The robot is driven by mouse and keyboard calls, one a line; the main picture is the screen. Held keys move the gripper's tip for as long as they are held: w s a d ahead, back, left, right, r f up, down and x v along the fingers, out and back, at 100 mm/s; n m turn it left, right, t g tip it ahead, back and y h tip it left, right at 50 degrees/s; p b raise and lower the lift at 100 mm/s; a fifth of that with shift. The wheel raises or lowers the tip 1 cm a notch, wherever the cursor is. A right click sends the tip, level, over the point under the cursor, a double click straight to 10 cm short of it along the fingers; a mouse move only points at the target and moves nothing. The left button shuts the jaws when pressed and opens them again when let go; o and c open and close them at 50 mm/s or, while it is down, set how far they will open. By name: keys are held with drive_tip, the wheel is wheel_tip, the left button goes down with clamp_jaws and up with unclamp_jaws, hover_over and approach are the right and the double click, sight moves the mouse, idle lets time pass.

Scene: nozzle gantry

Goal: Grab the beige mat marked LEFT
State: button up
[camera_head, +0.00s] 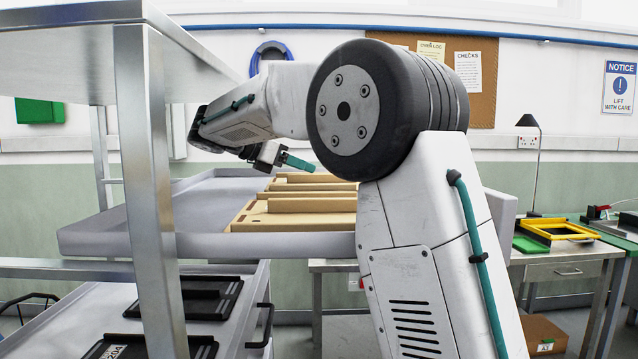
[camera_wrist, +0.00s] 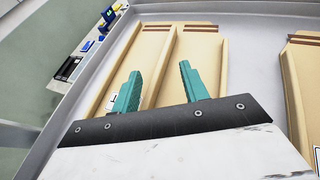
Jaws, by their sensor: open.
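Two beige mats with raised ribs lie in a grey tray (camera_head: 205,243). In the wrist view one mat (camera_wrist: 186,60) is under and ahead of my gripper (camera_wrist: 160,71), and the other mat (camera_wrist: 303,75) is at the right edge, partly cut off. In the head view beige mats (camera_head: 290,221) show on the tray, partly hidden by my arm. I cannot read the word LEFT on either; small labels show but are too small or cut off. My gripper (camera_head: 298,162) is open, its two teal fingers apart above the first mat with nothing held; contact cannot be told.
A metal shelf post (camera_head: 150,190) and the upper shelf (camera_head: 80,40) stand at the left, near the tray. Black trays (camera_head: 205,298) lie on a lower shelf. A yellow frame (camera_head: 562,230) rests on a bench at right. Grey tray floor is bare between the mats.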

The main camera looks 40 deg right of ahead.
sight(322, 179)
drive_tip(key=x, duration=0.5)
drive_tip(key=shift+a+f, duration=0.1)
clamp_jaws()
